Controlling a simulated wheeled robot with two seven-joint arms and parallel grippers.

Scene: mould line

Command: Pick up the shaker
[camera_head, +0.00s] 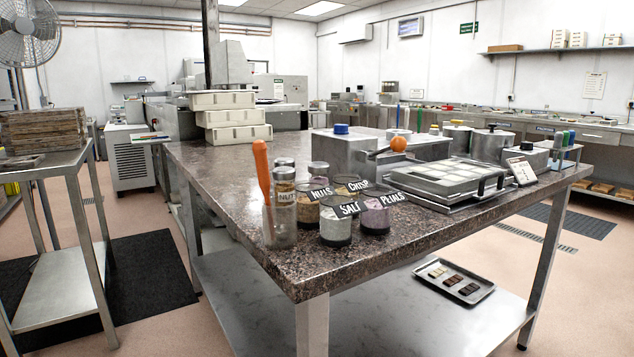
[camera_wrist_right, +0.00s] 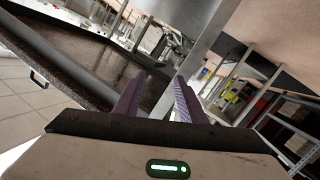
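A slim clear shaker-like container (camera_head: 284,192) with a metallic top and a small label stands upright near the front left corner of the stone-topped table, its lower part hard to make out. A similar metallic top shows just behind it. Labelled jars stand to its right: nuts (camera_head: 307,208), salt (camera_head: 336,228), petals (camera_head: 375,216) and crisp. In the right wrist view, my right gripper (camera_wrist_right: 157,100) has its two purple-grey fingers apart, with nothing between them. Neither gripper shows in the head view, and the wrist view does not show the shaker.
An orange-handled tool (camera_head: 262,170) stands in a clear holder beside the shaker. A metal mould press (camera_head: 447,180) and steel tanks (camera_head: 343,155) fill the table's middle. White trays (camera_head: 222,116) are stacked at the back left. A steel tray (camera_head: 454,283) lies on the lower shelf.

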